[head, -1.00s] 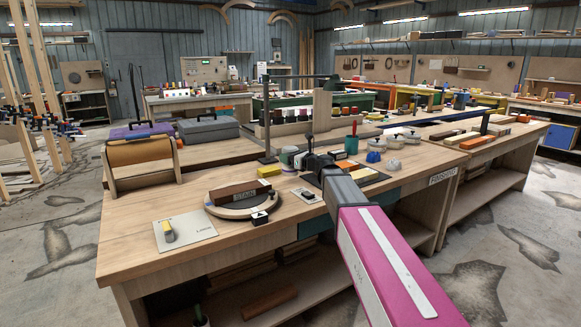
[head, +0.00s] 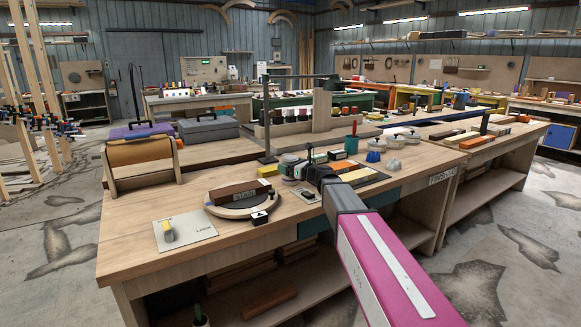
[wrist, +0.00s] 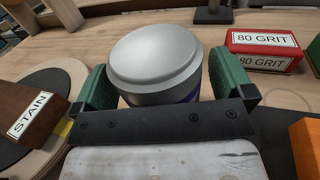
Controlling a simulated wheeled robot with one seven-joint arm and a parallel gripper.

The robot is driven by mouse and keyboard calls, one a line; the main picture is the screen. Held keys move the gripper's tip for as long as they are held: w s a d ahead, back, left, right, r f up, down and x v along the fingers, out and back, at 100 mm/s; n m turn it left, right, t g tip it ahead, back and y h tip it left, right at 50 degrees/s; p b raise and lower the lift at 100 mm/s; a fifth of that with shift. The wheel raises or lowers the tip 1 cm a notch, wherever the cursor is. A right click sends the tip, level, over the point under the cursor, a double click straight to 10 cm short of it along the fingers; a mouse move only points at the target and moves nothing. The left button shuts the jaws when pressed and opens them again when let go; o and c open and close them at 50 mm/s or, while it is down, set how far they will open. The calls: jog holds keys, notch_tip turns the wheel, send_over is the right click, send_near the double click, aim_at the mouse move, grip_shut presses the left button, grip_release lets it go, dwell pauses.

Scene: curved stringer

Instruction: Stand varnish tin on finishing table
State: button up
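The varnish tin is likely the tin with a grey lid (wrist: 155,55) and a purple band, standing between my fingers in the wrist view. No name on it is readable. My gripper (wrist: 165,88) has green fingers, one on each side of the tin. A slim gap seems to show beside the right finger, so the gripper looks open around it. In the head view my gripper (head: 300,170) is low over the finishing table (head: 125,225), whose sign (head: 441,176) is on the right end. The tin is hard to pick out there.
A brown STAIN block (head: 233,191) sits on a round board to the left; it also shows in the wrist view (wrist: 35,115). A red 80 GRIT block (wrist: 265,50) lies to the right. Pale lidded pots (head: 394,140) stand farther right.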

jog(key=shift+r, duration=0.1)
jog(key=v, duration=1.2)
